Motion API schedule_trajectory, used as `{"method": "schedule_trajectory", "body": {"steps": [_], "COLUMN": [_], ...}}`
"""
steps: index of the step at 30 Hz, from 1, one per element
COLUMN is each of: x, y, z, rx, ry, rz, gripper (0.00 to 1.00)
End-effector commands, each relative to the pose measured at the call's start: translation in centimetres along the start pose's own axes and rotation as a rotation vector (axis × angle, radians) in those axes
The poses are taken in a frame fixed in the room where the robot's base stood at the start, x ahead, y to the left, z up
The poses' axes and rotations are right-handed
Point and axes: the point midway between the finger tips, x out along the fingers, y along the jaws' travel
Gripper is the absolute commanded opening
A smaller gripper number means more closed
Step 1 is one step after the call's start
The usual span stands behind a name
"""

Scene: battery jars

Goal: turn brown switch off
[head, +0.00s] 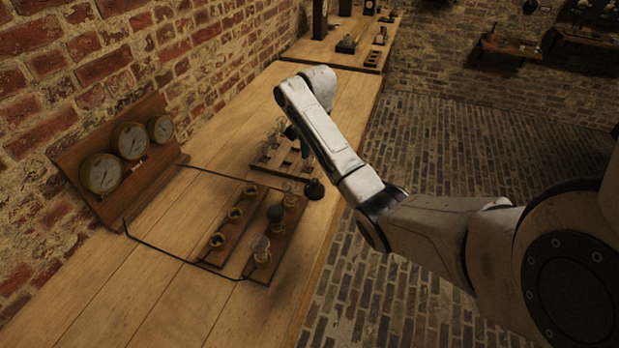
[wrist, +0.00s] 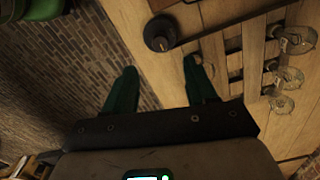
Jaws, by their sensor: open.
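My gripper (wrist: 161,70) is open and empty, its two dark green fingers apart in the wrist view. In the head view it is mostly hidden behind my arm, above the slotted wooden rack. No switch can be clearly made out as brown. A black round-based piece (head: 314,189) stands right of the board; a similar black piece (wrist: 160,33) is beyond the fingers in the wrist view.
A wooden stand with several brass dials (head: 102,173) leans by the brick wall. A dark wire (head: 160,250) runs from it around the board. The slotted rack (head: 265,159) holds glass bulbs (wrist: 297,40). The bench front is bare; brick floor lies right.

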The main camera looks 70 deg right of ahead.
Motion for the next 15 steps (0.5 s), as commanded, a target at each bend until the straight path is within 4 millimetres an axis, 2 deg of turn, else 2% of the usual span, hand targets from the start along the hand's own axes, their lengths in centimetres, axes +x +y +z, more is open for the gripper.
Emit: {"method": "schedule_trajectory", "body": {"steps": [1, 2, 15], "x": [1.4, 1.9, 8.4], "y": [0.1, 0.1, 0.1], "z": [0.0, 0.0, 0.0], "rx": [0.001, 0.001, 0.001], "ry": [-0.002, -0.002, -0.001], "rz": [0.002, 0.002, 0.001], "gripper": [0.56, 0.56, 0.56]}}
